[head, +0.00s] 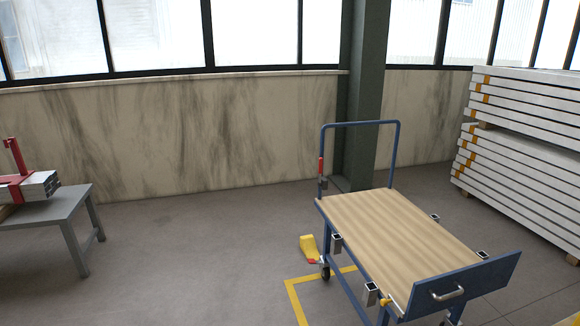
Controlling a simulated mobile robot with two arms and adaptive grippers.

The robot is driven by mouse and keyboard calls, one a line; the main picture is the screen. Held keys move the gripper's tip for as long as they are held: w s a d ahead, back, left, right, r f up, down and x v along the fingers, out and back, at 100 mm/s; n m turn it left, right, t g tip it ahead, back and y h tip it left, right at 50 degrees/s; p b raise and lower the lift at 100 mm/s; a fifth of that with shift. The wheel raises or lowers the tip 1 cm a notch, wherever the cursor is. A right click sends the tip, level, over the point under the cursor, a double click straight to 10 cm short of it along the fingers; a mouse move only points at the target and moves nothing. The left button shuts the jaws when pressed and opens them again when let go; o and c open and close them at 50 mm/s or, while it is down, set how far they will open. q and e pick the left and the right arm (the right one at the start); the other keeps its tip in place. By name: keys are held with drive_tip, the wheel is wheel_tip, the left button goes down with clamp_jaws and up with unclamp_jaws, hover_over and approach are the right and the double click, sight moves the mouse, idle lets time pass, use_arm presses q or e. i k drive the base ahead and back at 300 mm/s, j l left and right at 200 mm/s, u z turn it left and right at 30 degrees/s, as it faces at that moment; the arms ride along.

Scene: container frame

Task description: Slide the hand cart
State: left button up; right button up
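The hand cart (395,235) stands right of centre in the head view. It has a blue frame and a flat wooden deck. A tall blue push bar (362,124) rises at its far end, with a red part on its left post. A blue end panel (466,286) with a metal handle (448,294) faces me at the near end. Small metal brackets sit along both long sides of the deck. A caster shows under the left side; the lower near part is cut off by the frame edge. Neither of my grippers shows.
A grey table (60,213) with metal bars and a red clamp stands at the left. Stacked white panels (525,150) stand at the right. A dark green column (364,95) rises behind the cart. Yellow floor marking (296,303) runs beside and under it.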

sight(394, 245)
drive_tip(key=i, duration=1.9)
drive_tip(key=z, duration=0.05)
